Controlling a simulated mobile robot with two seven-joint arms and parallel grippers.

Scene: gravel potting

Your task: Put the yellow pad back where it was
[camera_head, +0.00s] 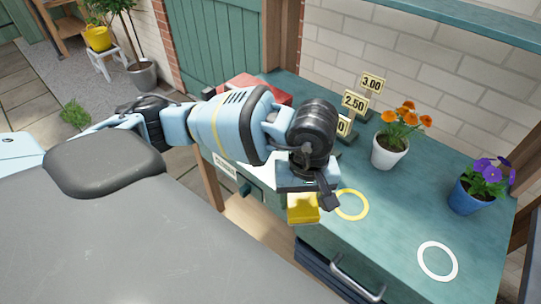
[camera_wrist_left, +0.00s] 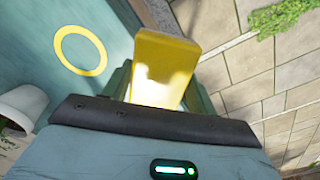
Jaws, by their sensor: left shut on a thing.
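The yellow pad (camera_head: 302,208) is a small yellow block held by my left gripper (camera_head: 308,192). The gripper is shut on it, near the front edge of the green table, just left of the yellow ring (camera_head: 351,205) marked on the tabletop. In the left wrist view the pad (camera_wrist_left: 165,68) sticks out beyond the gripper, with the yellow ring (camera_wrist_left: 80,50) to its left, apart from it. A white ring (camera_head: 437,261) is marked on the table further right. My right gripper is not in view.
The green table (camera_head: 390,225) holds a white pot of orange flowers (camera_head: 390,152), a blue pot of purple flowers (camera_head: 466,197) and price signs (camera_head: 354,102) at the back. A red object (camera_head: 262,86) lies behind my left arm. The tabletop around the two rings is clear.

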